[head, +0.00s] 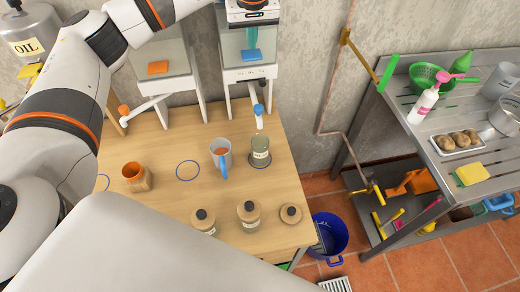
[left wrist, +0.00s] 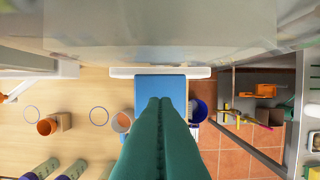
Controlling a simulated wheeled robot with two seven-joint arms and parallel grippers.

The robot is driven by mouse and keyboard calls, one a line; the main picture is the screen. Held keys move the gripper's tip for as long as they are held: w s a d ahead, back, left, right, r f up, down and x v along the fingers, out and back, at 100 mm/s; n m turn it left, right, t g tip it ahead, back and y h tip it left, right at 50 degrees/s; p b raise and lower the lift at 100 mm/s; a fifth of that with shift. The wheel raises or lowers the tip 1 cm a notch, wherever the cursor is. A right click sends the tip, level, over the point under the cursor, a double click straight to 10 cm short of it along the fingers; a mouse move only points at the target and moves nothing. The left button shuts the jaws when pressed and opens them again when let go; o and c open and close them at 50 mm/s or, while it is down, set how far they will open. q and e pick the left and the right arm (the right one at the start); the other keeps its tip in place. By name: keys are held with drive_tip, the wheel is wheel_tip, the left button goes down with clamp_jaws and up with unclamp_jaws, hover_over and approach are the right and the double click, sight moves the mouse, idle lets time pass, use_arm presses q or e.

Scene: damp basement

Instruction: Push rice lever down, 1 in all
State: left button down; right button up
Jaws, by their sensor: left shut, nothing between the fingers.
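Two clear-fronted dispensers stand against the wall. The left one (head: 172,85) has an orange plate and an orange-tipped lever (head: 123,112). The right one (head: 237,75) has a blue plate (head: 252,55) and a blue-tipped lever (head: 259,112). No rice label is readable, so I cannot tell which lever is the rice one. My left gripper (head: 252,40) is shut and empty, high at the right dispenser, above the blue-tipped lever. In the left wrist view its green fingers (left wrist: 160,105) overlap a blue surface (left wrist: 160,82); contact cannot be told. My right gripper is out of view.
On the wooden table (head: 160,215) stand a blue-handled cup (head: 220,153), a labelled can (head: 260,152), an orange-rimmed mug (head: 137,177) and several lidded jars. A blue bucket (head: 328,237) is on the floor. A metal shelf unit (head: 450,120) stands at right.

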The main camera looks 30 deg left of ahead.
use_arm(q)
wheel_tip(320, 180, up, 6)
drive_tip(key=p, duration=0.3)
drive_tip(key=shift+f+p, duration=0.2)
drive_tip(key=shift+p, duration=0.1)
